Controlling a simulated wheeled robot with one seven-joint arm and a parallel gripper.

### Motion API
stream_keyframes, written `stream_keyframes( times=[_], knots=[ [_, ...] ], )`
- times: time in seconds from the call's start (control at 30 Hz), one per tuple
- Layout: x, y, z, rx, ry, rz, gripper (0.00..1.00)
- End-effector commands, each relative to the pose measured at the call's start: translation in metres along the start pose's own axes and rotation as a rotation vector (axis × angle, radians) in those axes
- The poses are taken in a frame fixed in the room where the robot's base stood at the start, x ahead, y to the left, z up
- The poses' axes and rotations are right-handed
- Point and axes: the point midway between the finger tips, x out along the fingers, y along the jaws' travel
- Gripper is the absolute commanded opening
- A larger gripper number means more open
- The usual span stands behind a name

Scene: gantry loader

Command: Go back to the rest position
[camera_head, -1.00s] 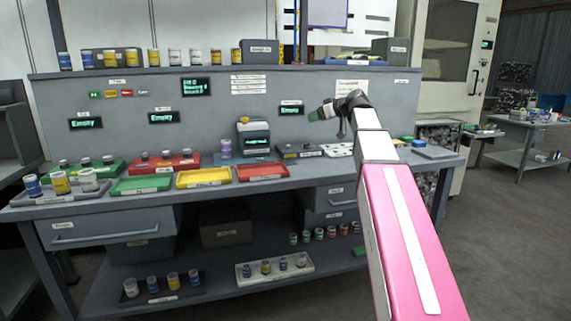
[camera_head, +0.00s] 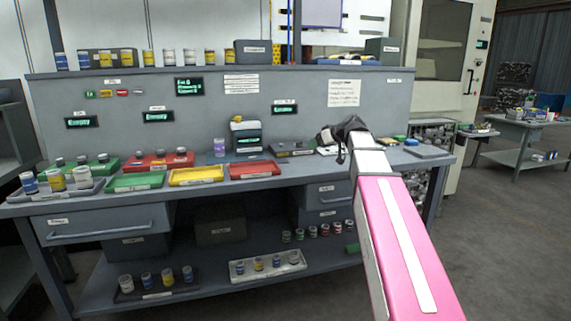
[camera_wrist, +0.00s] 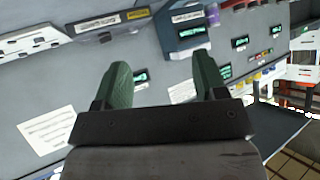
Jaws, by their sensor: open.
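My gripper (camera_wrist: 160,84) shows in the wrist view with its two green fingers apart and nothing between them. The workbench back panel with its small displays lies beyond the fingers, tilted in that view. In the head view my pink arm reaches from the lower right towards the bench. Its dark wrist (camera_head: 343,130) is in front of the right part of the back panel, above the bench top. The fingers are hidden there.
The workbench (camera_head: 290,182) holds a green tray (camera_head: 136,182), a yellow tray (camera_head: 196,176), a red tray (camera_head: 254,170) and a grey device (camera_head: 246,136). Jars stand on the upper and lower shelves. Open floor lies to the right, before another table (camera_head: 520,130).

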Motion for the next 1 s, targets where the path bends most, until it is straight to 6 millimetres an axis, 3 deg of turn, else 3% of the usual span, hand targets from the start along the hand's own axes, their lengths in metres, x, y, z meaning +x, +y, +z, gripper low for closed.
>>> stream_keyframes(
  times=[0.3, 0.5, 0.77, 1.0],
  knots=[
    [0.042, -0.01, 0.13, 0.185, -0.22, 0.059, 0.65],
    [0.058, -0.022, 0.215, 0.304, -0.368, 0.121, 0.65],
    [0.065, -0.043, 0.322, 0.439, -0.556, 0.219, 0.65],
    [0.057, -0.069, 0.413, 0.542, -0.719, 0.332, 0.65]
  ],
)
